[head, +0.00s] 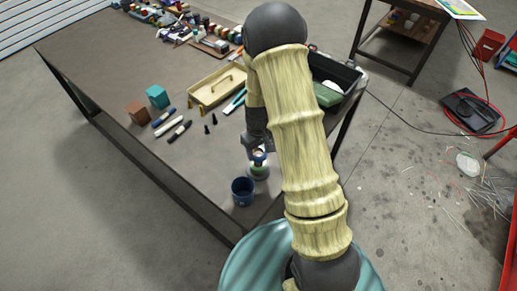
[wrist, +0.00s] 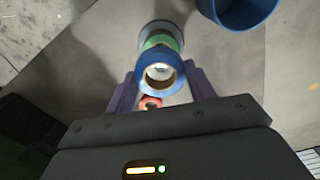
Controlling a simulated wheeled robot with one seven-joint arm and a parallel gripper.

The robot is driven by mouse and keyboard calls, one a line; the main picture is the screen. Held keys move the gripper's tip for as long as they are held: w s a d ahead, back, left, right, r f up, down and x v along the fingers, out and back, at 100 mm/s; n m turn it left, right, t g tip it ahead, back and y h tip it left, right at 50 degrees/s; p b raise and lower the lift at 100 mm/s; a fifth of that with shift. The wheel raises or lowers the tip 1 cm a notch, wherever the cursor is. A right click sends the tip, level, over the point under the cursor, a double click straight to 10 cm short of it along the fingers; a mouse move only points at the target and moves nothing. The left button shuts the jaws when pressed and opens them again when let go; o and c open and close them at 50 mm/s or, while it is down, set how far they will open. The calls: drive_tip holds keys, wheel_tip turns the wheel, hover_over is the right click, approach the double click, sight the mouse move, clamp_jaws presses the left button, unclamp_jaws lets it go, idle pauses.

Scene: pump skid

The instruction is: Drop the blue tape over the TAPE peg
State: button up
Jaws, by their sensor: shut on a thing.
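The blue tape (wrist: 178,72), a ring with a tan core, sits between the fingers of my gripper (wrist: 160,88) in the wrist view. My gripper is shut on it. In the head view my gripper (head: 257,147) hangs above the near part of the table, with the tape (head: 259,156) small below it. A green ring (wrist: 160,40) shows just past the tape, with a pale round piece beyond; in the head view the green piece (head: 259,169) is below the tape. A small red ring (wrist: 149,103) shows between the fingers. I cannot make out the TAPE peg or its label.
A blue cup (head: 242,191) stands close to the left of the green piece. A tan tray (head: 216,88), markers (head: 179,132), and teal (head: 157,96) and brown (head: 137,111) blocks lie farther back on the table (head: 120,75). My arm hides part of the table's right side.

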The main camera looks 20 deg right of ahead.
drive_tip(key=o, duration=0.9)
drive_tip(key=shift+a, duration=0.1)
drive_tip(key=shift+o, duration=0.2)
drive_tip(key=shift+r, duration=0.1)
wheel_tip(320, 180, up, 17)
drive_tip(key=b, duration=0.2)
drive_tip(key=shift+r, duration=0.15)
drive_tip(key=s+f+m+t, duration=0.1)
drive_tip(key=s+m, duration=0.3)
drive_tip(key=s, duration=1)
drive_tip(key=shift+s+t, duration=0.15)
drive_tip(key=shift+t, duration=0.65)
